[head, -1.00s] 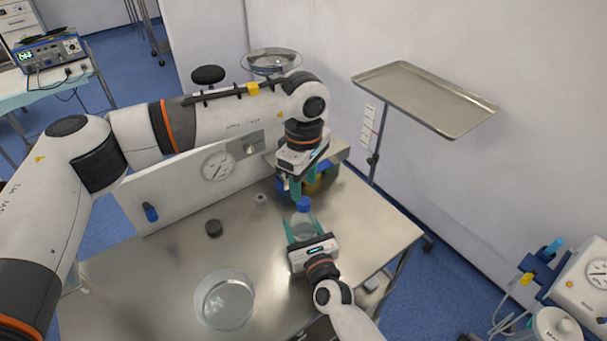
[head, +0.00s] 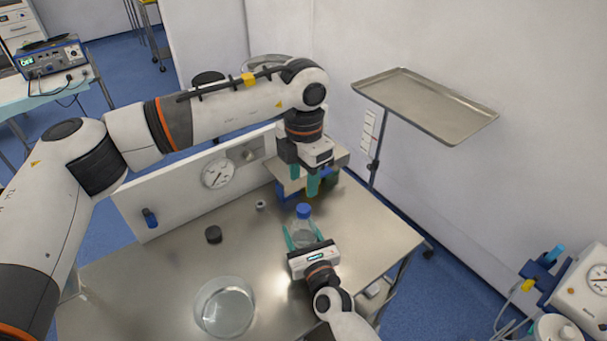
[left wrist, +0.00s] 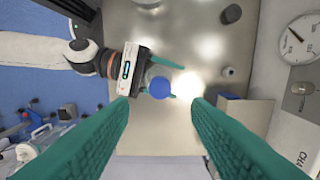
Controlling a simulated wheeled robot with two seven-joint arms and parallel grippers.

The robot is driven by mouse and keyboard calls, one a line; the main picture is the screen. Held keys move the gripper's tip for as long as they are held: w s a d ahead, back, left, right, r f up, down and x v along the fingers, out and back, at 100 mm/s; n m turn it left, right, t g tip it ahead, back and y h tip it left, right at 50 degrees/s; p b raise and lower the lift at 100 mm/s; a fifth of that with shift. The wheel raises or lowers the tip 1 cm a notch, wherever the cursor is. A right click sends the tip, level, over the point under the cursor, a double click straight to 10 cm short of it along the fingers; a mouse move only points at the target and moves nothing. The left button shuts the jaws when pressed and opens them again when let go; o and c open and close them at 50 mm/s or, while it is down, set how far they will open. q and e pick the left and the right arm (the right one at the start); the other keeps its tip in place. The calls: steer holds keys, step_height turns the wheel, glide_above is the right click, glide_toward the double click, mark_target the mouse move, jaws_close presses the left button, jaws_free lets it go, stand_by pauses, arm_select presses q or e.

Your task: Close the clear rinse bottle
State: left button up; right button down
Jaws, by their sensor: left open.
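The clear rinse bottle (head: 304,230) stands upright on the steel table, with a blue cap (head: 303,210) on its neck. The cap also shows from above in the left wrist view (left wrist: 159,88). My right gripper (head: 301,236) comes in from the front, its teal fingers on either side of the bottle body, closed on it. My left gripper (head: 305,188) points down, open and empty, behind and above the cap, clear of it. In the left wrist view its two fingers (left wrist: 160,108) are wide apart. I cannot tell how tightly the cap sits.
A clear round dish (head: 225,306) is at the table's front left. A black round cap (head: 213,234) and a small grey piece (head: 261,205) lie left of the bottle. A blue-sided box stands behind my left gripper. A steel tray (head: 425,104) hangs over the floor at right.

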mark_target(303, 208)
arm_select(q)
steer(key=shift+f, duration=4)
jaws_close()
steer(key=shift+o, duration=0.8)
jaws_free()
steer(key=shift+r, duration=0.1)
